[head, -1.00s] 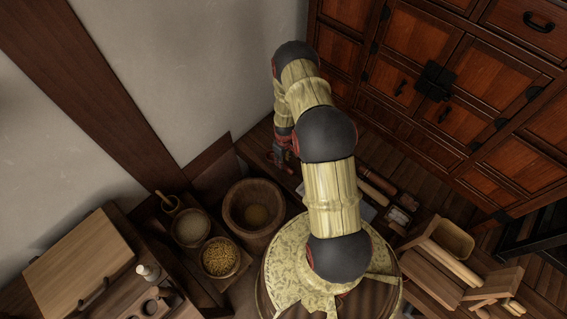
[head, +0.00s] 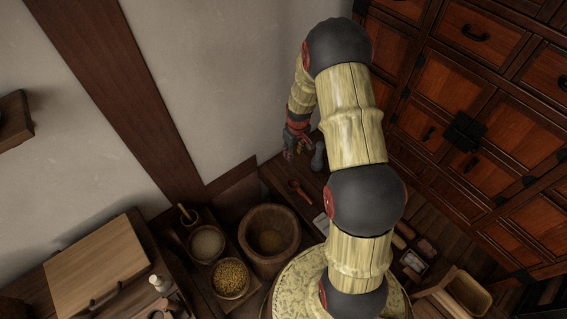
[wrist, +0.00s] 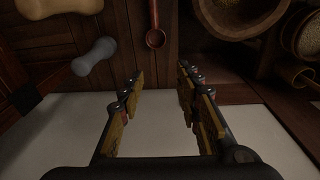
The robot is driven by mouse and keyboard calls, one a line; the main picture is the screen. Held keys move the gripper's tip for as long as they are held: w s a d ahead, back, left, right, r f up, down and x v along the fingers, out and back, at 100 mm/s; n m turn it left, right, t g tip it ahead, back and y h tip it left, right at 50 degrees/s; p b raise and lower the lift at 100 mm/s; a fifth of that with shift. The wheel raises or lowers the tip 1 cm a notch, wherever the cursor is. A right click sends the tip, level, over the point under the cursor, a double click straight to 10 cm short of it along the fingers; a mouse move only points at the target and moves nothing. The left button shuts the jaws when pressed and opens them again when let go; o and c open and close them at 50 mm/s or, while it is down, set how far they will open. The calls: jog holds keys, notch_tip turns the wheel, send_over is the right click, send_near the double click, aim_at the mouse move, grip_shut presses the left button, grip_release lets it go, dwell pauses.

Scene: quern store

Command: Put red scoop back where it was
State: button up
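The red scoop (head: 297,187) lies on the dark wooden floor in the head view, between the big wooden bowl and a grey pestle-like piece. In the wrist view the scoop (wrist: 155,38) is at the top middle, its round bowl nearest me and its handle running out of the top edge. My gripper (head: 291,151) is up near the wall, apart from the scoop. In the wrist view my gripper (wrist: 160,82) has its two fingers spread wide with nothing between them. The scoop lies beyond the fingertips, untouched.
The big wooden bowl (head: 270,207) stands beside the scoop. The grey pestle-like piece (head: 318,156) is close to my gripper. The pale wall (wrist: 155,105) lies behind the fingers.

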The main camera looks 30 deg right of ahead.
jog(key=s+a+r+t, duration=0.15)
jog(key=a+r, duration=0.25)
jog(key=r, duration=0.5)
jog(key=s+a+r, duration=0.2)
jog(key=a+r, duration=0.2)
jog(key=r, duration=0.6)
jog(key=s+a+r+t, duration=0.15)
jog(key=a+r, duration=0.25)
jog(key=r, duration=0.5)
jog(key=s+a+r, duration=0.3)
jog(key=s+r, duration=0.1)
jog(key=s, duration=0.2)
jog(key=s+a+r+t, duration=0.1)
jog(key=s+a+r, duration=0.1)
jog(key=s+r, duration=0.2)
jog(key=s+a+r+m, duration=0.1)
jog(key=s+a+r, duration=0.2)
jog(key=s, duration=0.7)
jog(key=shift+s+a+r, duration=0.2)
jog(key=shift+a+r, duration=0.1)
jog(key=shift+r, duration=0.25)
